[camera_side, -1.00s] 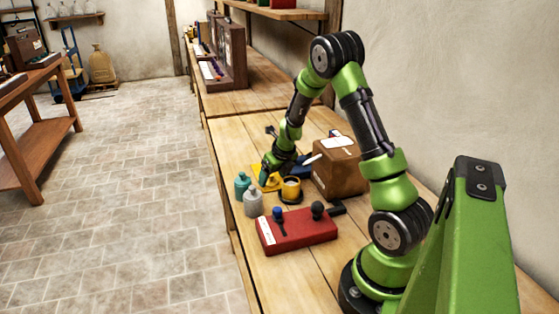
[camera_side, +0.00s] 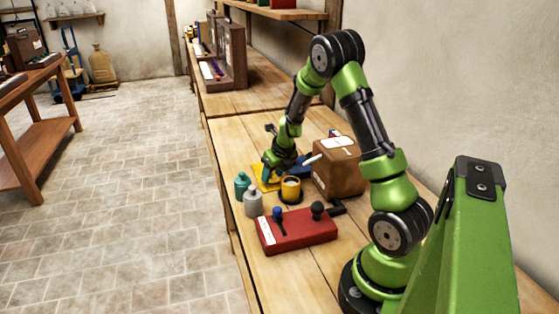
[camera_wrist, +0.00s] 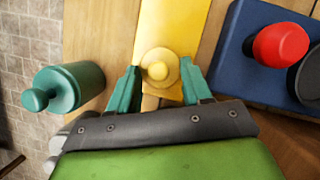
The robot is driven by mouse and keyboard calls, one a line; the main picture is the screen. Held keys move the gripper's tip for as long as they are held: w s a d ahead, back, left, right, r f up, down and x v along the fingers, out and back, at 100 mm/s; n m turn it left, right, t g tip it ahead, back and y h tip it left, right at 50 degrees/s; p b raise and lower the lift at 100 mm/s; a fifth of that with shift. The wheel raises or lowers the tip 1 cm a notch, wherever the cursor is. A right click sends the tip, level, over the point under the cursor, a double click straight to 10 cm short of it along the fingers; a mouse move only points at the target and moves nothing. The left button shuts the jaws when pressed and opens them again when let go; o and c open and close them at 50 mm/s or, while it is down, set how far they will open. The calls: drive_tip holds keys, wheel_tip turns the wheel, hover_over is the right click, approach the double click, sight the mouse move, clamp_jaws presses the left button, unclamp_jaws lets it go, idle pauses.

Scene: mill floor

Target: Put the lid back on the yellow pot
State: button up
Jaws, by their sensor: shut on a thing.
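The yellow pot (camera_side: 291,190) stands upright on a dark round base on the bench, its top uncovered and pale inside. My gripper (camera_wrist: 160,84) is shut on the round yellow lid (camera_wrist: 158,68), which has a small knob and sits between the teal fingertips. In the side view my gripper (camera_side: 269,173) is just left of and behind the pot, over a flat yellow sheet (camera_side: 257,183). The lid is hard to make out there. The wrist view shows the sheet (camera_wrist: 165,25) beneath the lid; I cannot tell how far apart they are. The pot is out of the wrist view.
A teal bottle (camera_side: 242,186) and a grey bottle (camera_side: 253,204) stand left of the pot. A red block (camera_side: 297,232) with knobs lies in front. A cardboard box (camera_side: 337,172) stands to the right. A blue board (camera_wrist: 262,50) with a red knob (camera_wrist: 281,43) is near my gripper.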

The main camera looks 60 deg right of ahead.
sight(273, 174)
wheel_tip(273, 174, up, 8)
drive_tip(key=shift+r, duration=0.1)
drive_tip(key=s+a+r+n+y, duration=0.3)
drive_tip(key=s+n, duration=0.5)
drive_tip(key=n, duration=0.1)
drive_tip(key=shift+s+r+y, duration=0.2)
drive_tip(key=shift+s+y, duration=0.15)
drive_tip(key=shift+y, duration=0.05)
drive_tip(key=shift+f, duration=3.15)
drive_tip(key=shift+f, duration=0.1)
drive_tip(key=o, duration=1.5)
